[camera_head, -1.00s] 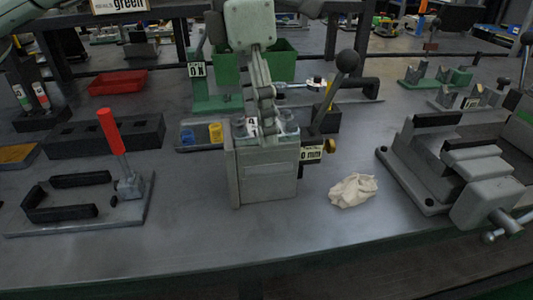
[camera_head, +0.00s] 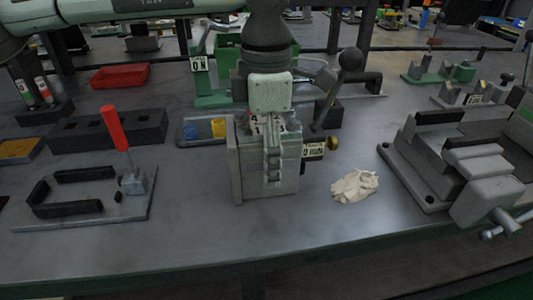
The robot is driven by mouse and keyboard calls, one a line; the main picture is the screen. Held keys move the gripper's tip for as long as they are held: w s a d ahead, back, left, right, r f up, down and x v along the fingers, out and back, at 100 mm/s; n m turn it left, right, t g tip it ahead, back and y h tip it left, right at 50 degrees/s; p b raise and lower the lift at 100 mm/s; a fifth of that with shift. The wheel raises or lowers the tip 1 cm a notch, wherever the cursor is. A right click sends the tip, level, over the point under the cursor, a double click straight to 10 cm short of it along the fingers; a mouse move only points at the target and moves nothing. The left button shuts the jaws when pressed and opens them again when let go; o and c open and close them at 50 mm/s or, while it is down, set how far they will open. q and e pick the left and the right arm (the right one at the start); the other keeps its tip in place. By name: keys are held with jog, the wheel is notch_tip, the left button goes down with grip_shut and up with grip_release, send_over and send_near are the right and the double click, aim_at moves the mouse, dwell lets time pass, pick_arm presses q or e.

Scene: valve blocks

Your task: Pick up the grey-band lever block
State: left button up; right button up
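A grey lever block (camera_head: 248,180) stands upright on the bench near the middle. A black-knobbed lever (camera_head: 330,95) rises at its right side, beside a brass knob (camera_head: 333,143) and a small label. I cannot make out a grey band on the lever. My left gripper (camera_head: 272,175) points down over the block, its visible finger overlapping the upper front face. I see it edge-on, so its opening and any contact are unclear. The gripper hides part of the block's top. My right gripper is not in view.
A red-handled clamp fixture (camera_head: 130,180) stands at left, and a large grey vise (camera_head: 480,180) at right. A crumpled cloth (camera_head: 355,186) lies right of the block. A tray with blue and yellow parts (camera_head: 187,134) is behind. The bench in front is clear.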

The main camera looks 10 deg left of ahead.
pick_arm(q)
grip_shut()
jog(key=shift+w+r, duration=0.1)
jog(key=shift+r, duration=0.05)
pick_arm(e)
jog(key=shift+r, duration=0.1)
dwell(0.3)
pick_arm(q)
jog(key=shift+r, duration=0.6)
notch_tip(320, 180, up, 3)
jog(key=shift+f, duration=0.1)
jog(key=s+r+b, duration=0.1)
jog(key=s+r, duration=0.2)
jog(key=s, duration=0.3)
jog(key=s+d+r, duration=0.1)
jog(key=s+r, duration=0.3)
jog(key=s, duration=0.1)
jog(key=shift+s+b, duration=0.4)
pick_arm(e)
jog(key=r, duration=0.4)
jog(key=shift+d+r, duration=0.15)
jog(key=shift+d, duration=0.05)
